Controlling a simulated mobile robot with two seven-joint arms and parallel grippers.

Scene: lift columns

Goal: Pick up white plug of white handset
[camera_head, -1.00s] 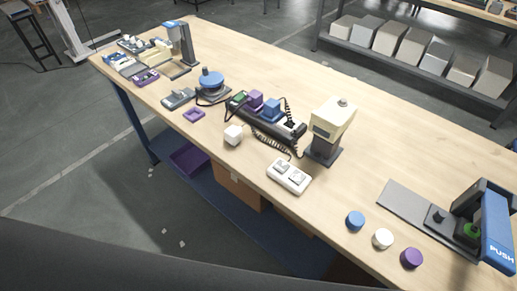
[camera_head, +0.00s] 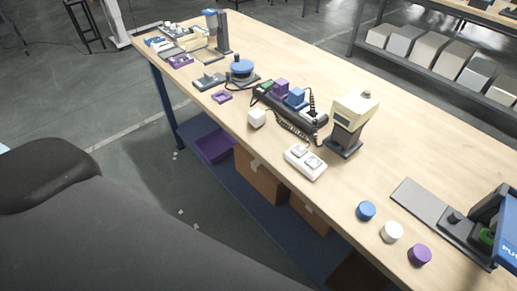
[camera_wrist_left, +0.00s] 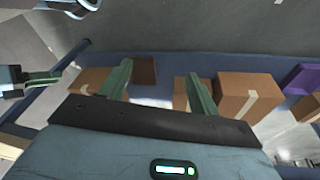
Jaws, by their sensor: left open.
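A white cube-shaped plug (camera_head: 257,118) lies loose on the wooden table in the head view, in front of a dark power strip (camera_head: 290,110). A white handset (camera_head: 305,161) with two rocker buttons lies to its right, nearer the front edge. A dark coiled cord runs between the strip and the handset area; its ends are hard to trace. My left gripper (camera_wrist_left: 160,84) shows only in the left wrist view, open and empty, its two greenish fingers apart. It points toward the shelf under the table, away from the plug.
A purple plug (camera_head: 281,88) and a blue plug (camera_head: 296,97) sit on the strip. A beige and dark device (camera_head: 350,123) stands right of it. Blue, white and purple knobs lie front right. Cardboard boxes (camera_wrist_left: 247,97) and a purple bin (camera_head: 215,145) rest on the lower shelf.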

